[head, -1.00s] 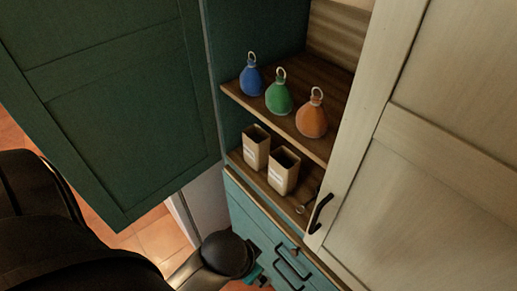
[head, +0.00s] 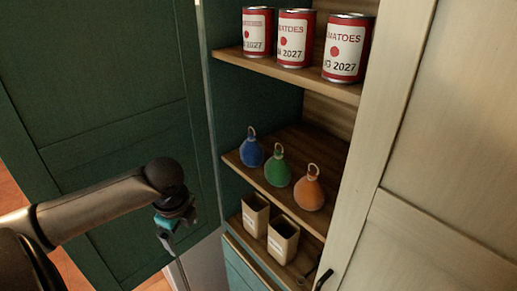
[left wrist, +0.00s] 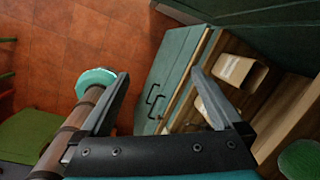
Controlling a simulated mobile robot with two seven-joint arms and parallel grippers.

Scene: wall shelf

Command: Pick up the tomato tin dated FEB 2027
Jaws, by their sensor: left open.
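Three red and white tomato tins stand upright on the top shelf in the head view: a left tin (head: 257,32), a middle tin (head: 295,38) and a right tin (head: 346,48). Each label shows 2027. The right tin's month ends in G and the middle one's seems to end in N. The left tin's month is too small to read surely. My left gripper (head: 168,238) is low and left of the shelves, well below the tins. In the left wrist view the gripper (left wrist: 160,76) is open and empty, with no tin in sight. My right gripper is out of view.
Blue (head: 251,153), green (head: 278,172) and orange (head: 308,193) ringed ornaments stand on the middle shelf. Two open beige boxes (head: 256,215) (head: 282,240) are below. A green door (head: 95,110) stands open at left; a pale door (head: 440,130) covers the right side.

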